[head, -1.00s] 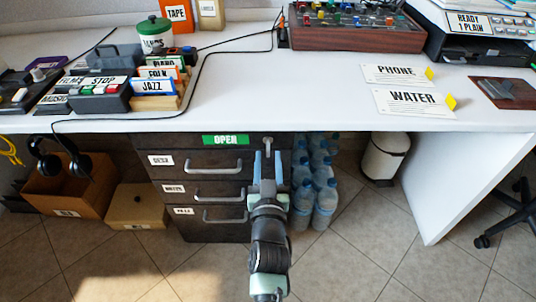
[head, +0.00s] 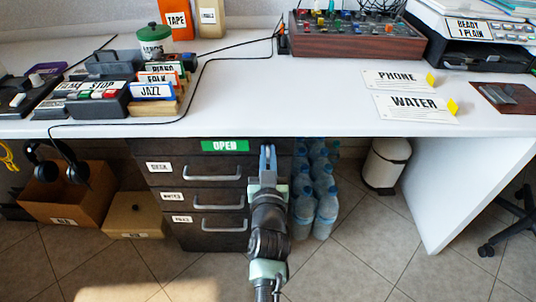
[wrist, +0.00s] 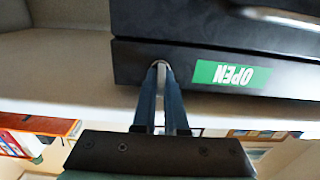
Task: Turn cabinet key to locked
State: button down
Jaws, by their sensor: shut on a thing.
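The dark drawer cabinet (head: 165,152) stands under the white desk. A green OPEN label (head: 225,146) is on its top front strip; it shows upside down in the wrist view (wrist: 232,75). My gripper (head: 267,150) is at the strip's right end, to the right of the label. In the wrist view my blue fingers (wrist: 161,80) are shut on the grey metal key (wrist: 162,70), at the cabinet's lock. The fingers hide most of the key, and in the head view it is hidden.
The white desk (head: 300,100) overhangs the cabinet closely above my gripper. Drawer handles (head: 221,199) stick out below the label. Several water bottles (head: 326,205) stand just right of the cabinet, with a white bin (head: 385,165) beyond. The floor in front is clear.

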jog(key=shift+m, duration=0.3)
jog(key=m, duration=0.3)
jog(key=shift+d+m, duration=0.1)
jog(key=shift+m, duration=0.2)
jog(key=m, duration=0.4)
jog(key=shift+f+m, duration=0.1)
jog(key=shift+m, duration=0.3)
jog(key=shift+d+f+m+p, duration=0.1)
jog(key=shift+m+p, duration=0.05)
jog(key=shift+m, duration=2.05)
jog(key=shift+f+m+p, duration=0.1)
jog(key=shift+m+p, duration=0.05)
jog(key=shift+m, duration=2.05)
jog(key=c, duration=1)
grip_release()
jog(key=shift+r, duration=0.1)
jog(key=shift+o, duration=0.2)
jog(key=shift+s, duration=0.15)
